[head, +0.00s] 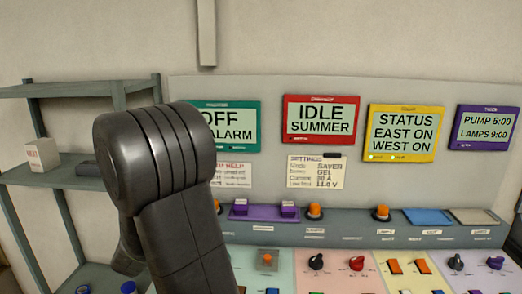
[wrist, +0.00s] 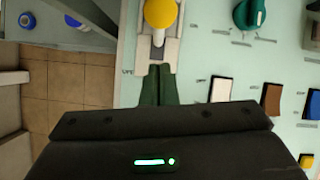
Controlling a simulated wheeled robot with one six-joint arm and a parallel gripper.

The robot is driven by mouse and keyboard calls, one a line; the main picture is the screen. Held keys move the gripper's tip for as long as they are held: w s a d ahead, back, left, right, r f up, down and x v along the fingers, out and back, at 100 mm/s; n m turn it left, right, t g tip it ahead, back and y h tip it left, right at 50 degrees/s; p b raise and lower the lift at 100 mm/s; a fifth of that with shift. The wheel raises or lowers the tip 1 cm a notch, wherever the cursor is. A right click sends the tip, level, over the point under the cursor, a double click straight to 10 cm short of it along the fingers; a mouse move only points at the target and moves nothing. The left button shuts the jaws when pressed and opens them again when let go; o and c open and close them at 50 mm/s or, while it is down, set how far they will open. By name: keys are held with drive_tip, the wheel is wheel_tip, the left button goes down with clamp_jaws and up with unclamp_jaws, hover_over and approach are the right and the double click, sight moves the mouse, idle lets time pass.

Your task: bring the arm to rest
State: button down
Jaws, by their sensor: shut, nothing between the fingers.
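My arm rises in the foreground of the head view, bent at a dark grey ribbed joint, and covers part of the green-framed display (head: 240,126). My gripper does not show in that view. In the wrist view my gripper (wrist: 158,70) is shut and empty, its dark green fingertips together. They are just below a yellow round knob (wrist: 160,12) on a pale slotted plate (wrist: 172,55) of the panel. The fingertips overlap the lower end of that plate in the picture; I cannot tell whether they touch it.
The wrist view shows a green knob (wrist: 249,14), a white rocker (wrist: 221,90), a brown rocker (wrist: 271,100) and tiled floor (wrist: 75,90). In the head view a console with several switches stands below the red display (head: 320,119) and yellow display (head: 402,132). A shelf (head: 60,182) is at left.

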drive_tip(key=shift+s+f, duration=0.15)
drive_tip(key=shift+s, duration=0.1)
idle(0.3)
